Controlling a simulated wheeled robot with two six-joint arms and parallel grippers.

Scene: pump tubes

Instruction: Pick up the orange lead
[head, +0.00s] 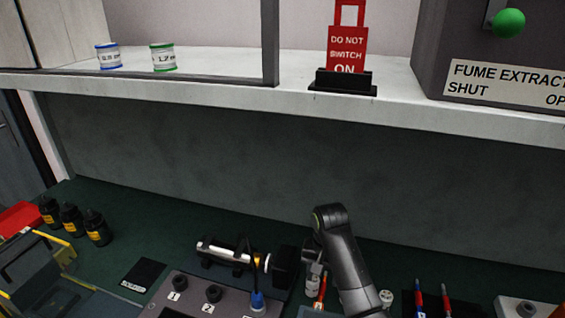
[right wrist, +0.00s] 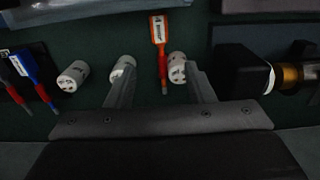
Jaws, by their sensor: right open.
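An orange lead (right wrist: 158,32) with a white label lies on the dark green bench in the right wrist view. Its thin reddish end points down the picture, into the gap between my fingers. In the head view a small orange-red part (head: 321,291) shows just below my wrist, and the rest is hidden. My right gripper (right wrist: 160,70) is open, with one finger on each side of the lead's thin end and no contact visible. In the head view my right gripper (head: 313,262) is seen at a steep angle. My left gripper is not in view.
White cylinders (right wrist: 73,77) stand close to my right fingers. A black holder with red and blue tools (right wrist: 36,72) is at the wrist view's left. A pump (head: 225,253) and a grey socket panel (head: 190,295) are left of my arm in the head view. A shelf (head: 220,92) crosses above.

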